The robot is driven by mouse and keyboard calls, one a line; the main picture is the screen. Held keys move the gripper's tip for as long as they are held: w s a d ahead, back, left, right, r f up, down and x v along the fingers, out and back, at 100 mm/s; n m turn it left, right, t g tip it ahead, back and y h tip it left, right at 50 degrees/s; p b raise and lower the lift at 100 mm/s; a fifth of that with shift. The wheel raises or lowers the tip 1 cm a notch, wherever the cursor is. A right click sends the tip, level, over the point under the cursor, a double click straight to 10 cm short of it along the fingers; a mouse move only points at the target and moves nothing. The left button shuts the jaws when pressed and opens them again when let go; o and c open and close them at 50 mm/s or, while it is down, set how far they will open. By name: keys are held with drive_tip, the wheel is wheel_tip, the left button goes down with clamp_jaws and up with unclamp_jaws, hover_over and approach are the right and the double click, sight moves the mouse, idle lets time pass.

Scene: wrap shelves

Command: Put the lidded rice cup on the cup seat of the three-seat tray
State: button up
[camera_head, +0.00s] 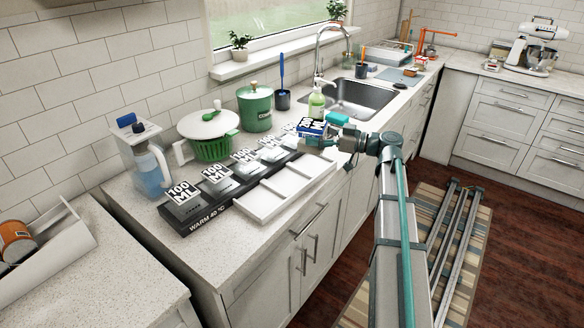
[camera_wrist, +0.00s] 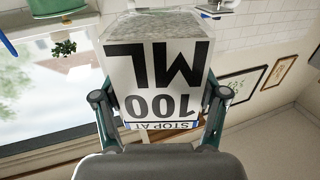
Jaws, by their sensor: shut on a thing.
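My gripper (camera_head: 327,135) is shut on a block-shaped cup (camera_head: 311,126) with a white label, held above the far end of the white tray. In the wrist view the held cup (camera_wrist: 155,75) sits between both fingers, its label reading "STOP AT 100 ML" upside down. I cannot tell whether it has a lid. The white three-seat tray (camera_head: 264,205) lies along the counter's front edge, with its three shallow seats looking empty. My gripper partly hides its far end.
A black warming strip (camera_head: 198,222) marked "WARM 40 °C" runs behind the tray, bearing several cups (camera_head: 184,195) labelled 100 ML. Behind it stand a water jug (camera_head: 150,172), a green-and-white pot (camera_head: 210,148) and a green canister (camera_head: 256,108). A soap bottle (camera_head: 317,104) stands near the sink (camera_head: 362,97).

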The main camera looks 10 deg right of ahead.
drive_tip(key=a+f, duration=0.2)
drive_tip(key=s+a+f+p, duration=0.1)
drive_tip(key=a+f, duration=0.1)
drive_tip(key=a+f+p, duration=0.1)
drive_tip(key=a+f, duration=0.1)
drive_tip(key=a, duration=0.1)
drive_tip(key=shift+s+f, duration=0.15)
drive_tip(key=shift+f, duration=0.15)
drive_tip(key=f, duration=0.1)
drive_tip(key=f+p, duration=0.1)
drive_tip(key=shift+a+f, duration=0.25)
drive_tip(key=shift+f, duration=0.55)
drive_tip(key=shift+f+b, duration=0.15)
drive_tip(key=shift+b, duration=0.15)
drive_tip(key=o, duration=1.3)
drive_tip(key=shift+c, duration=0.2)
drive_tip(key=shift+r+p, duration=0.25)
drive_tip(key=shift+p, duration=0.1)
drive_tip(key=b+v, duration=0.4)
drive_tip(key=v, duration=0.8)
drive_tip(key=shift+f, duration=0.15)
